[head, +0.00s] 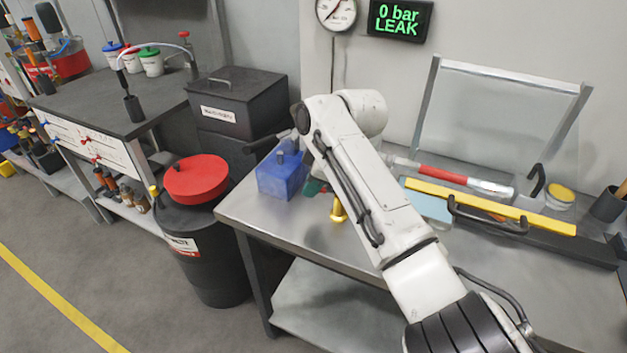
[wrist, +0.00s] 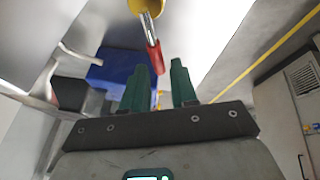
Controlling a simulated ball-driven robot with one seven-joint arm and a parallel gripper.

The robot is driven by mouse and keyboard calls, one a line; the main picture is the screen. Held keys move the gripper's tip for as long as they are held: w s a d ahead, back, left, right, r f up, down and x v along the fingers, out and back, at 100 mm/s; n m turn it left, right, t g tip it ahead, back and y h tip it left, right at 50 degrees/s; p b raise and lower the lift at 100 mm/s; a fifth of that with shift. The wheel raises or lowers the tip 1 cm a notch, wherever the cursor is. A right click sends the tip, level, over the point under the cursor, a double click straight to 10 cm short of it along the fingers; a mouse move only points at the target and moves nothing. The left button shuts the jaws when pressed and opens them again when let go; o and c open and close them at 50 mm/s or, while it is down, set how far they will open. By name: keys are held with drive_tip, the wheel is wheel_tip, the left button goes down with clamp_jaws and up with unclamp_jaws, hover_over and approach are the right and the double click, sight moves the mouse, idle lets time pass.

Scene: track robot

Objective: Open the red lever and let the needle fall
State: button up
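The red lever (wrist: 153,57) shows in the wrist view, extending from a yellow fitting (wrist: 148,7). Its red tip reaches the gap between my green fingers, closer to the left one; I cannot tell if it touches. My gripper (wrist: 161,68) is open, with its fingers apart. In the head view my arm hides the lever and most of the gripper; a yellow fitting (head: 338,209) shows beside it on the bench. The round gauge (head: 337,11) hangs on the wall, its needle hard to read. The display (head: 400,20) reads "0 bar LEAK".
A blue block (head: 284,176) stands at the left end of the metal bench (head: 246,208). A red and clear tube (head: 442,175) and a yellow-edged bar (head: 490,205) lie to the right. A black bin with a red lid (head: 197,179) stands left of the bench.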

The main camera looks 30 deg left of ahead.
clamp_jaws()
idle(0.3)
drive_tip(key=shift+w+a+r+m+p, duration=0.1)
drive_tip(key=shift+w+a+m+p, duration=0.15)
drive_tip(key=shift+m, duration=0.25)
drive_tip(key=shift+w+d+m+t, duration=0.1)
drive_tip(key=shift+w+m+t, duration=0.35)
drive_tip(key=shift+m+t, duration=0.35)
drive_tip(key=shift+o, duration=1.4)
unclamp_jaws()
